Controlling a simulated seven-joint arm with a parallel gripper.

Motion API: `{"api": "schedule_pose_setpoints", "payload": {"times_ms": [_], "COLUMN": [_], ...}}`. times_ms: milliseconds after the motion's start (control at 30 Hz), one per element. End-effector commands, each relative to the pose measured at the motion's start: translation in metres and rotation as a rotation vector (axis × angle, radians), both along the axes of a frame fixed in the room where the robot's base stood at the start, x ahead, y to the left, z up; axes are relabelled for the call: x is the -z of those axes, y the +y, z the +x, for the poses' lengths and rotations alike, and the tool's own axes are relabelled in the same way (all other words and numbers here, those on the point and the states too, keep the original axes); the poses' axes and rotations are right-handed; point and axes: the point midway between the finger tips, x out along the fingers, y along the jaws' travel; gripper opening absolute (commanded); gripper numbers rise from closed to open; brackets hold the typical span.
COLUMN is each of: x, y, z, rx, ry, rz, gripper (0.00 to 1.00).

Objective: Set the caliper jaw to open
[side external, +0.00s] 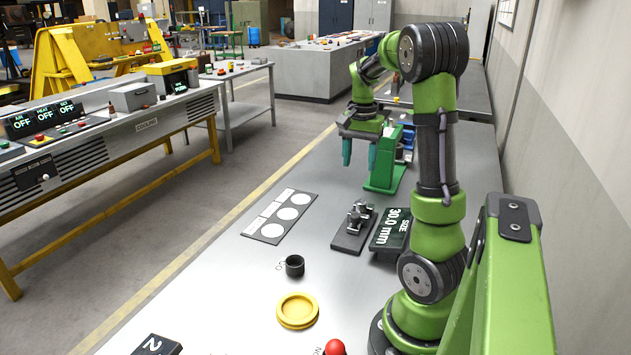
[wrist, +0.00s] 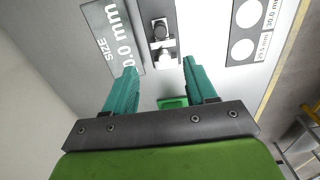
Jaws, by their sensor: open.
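The caliper appears to be the small metal device on a dark base (side external: 354,228) at mid-bench; its metal parts (wrist: 161,45) show top centre in the wrist view. I cannot tell how its jaw is set. A dark display (side external: 391,230) beside it reads "SIZE 30.0 mm"; it is partly cut off in the wrist view (wrist: 112,38). My gripper (side external: 360,160) is open and empty, fingers down, above the bench beyond the caliper. In the wrist view, its teal fingertips (wrist: 159,70) stand apart on either side below the caliper.
A green stand (side external: 384,172) is close beside my gripper; a green piece (wrist: 172,102) shows between the fingers. A card with white circles (side external: 280,217) lies left of the caliper. A black ring (side external: 294,266), yellow dish (side external: 297,311) and red button (side external: 335,347) are nearer the camera.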

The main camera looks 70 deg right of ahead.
Motion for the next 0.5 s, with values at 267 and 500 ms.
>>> {"api": "schedule_pose_setpoints", "payload": {"times_ms": [267, 500], "x": [0.059, 0.111], "y": [0.001, 0.001], "z": [-0.001, -0.001], "rx": [-0.001, 0.0], "ry": [0.004, 0.002], "rz": [0.005, 0.004], "gripper": [0.56, 0.56]}}
